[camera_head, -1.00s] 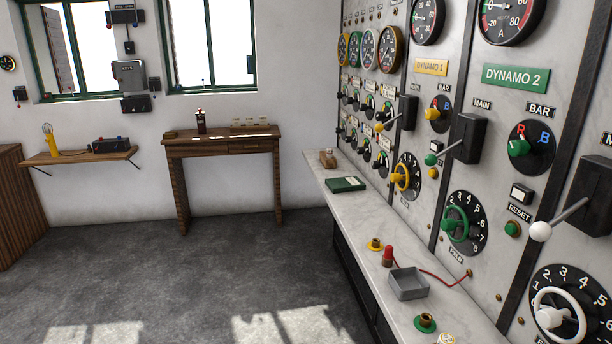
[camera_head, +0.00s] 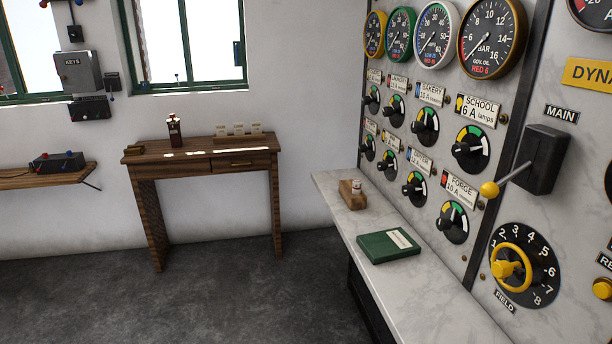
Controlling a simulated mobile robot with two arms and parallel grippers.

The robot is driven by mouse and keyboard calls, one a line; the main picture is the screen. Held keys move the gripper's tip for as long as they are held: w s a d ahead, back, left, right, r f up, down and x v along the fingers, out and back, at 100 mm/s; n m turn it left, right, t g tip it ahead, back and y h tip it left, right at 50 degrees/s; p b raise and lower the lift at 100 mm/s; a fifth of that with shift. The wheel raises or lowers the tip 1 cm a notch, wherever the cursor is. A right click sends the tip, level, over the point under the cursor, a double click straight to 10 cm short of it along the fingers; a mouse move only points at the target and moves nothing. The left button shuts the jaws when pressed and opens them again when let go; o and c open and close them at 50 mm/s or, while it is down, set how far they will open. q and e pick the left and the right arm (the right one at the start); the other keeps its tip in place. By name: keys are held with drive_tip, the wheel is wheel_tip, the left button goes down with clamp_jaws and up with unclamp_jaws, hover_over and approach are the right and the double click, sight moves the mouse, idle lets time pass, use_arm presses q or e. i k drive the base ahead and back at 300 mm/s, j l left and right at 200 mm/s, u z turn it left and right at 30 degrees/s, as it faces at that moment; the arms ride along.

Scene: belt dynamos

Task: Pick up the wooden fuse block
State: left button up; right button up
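A small wooden block (camera_head: 352,194) sits on the marble ledge (camera_head: 408,283) near its far end, below the panel; it looks like the fuse block. A small whitish piece with a dark reddish mark (camera_head: 356,186) is on or against its right side; I cannot tell which. The block stands apart from the green book (camera_head: 388,246), which lies closer to me on the same ledge. Neither of my grippers is in view, and nothing covers the block.
The switch panel (camera_head: 480,247) with knobs and a yellow-tipped lever (camera_head: 489,189) borders the ledge on the right. A wall shelf (camera_head: 45,178) is at left. The grey floor between is clear.

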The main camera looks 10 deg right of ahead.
sight(354, 200)
drive_tip(key=i+j+z, duration=0.1)
drive_tip(key=i+z, duration=0.35)
drive_tip(key=i+j+z, duration=0.3)
drive_tip(key=i+z, duration=0.15)
drive_tip(key=i+j+z, duration=0.45)
drive_tip(key=i, duration=0.05)
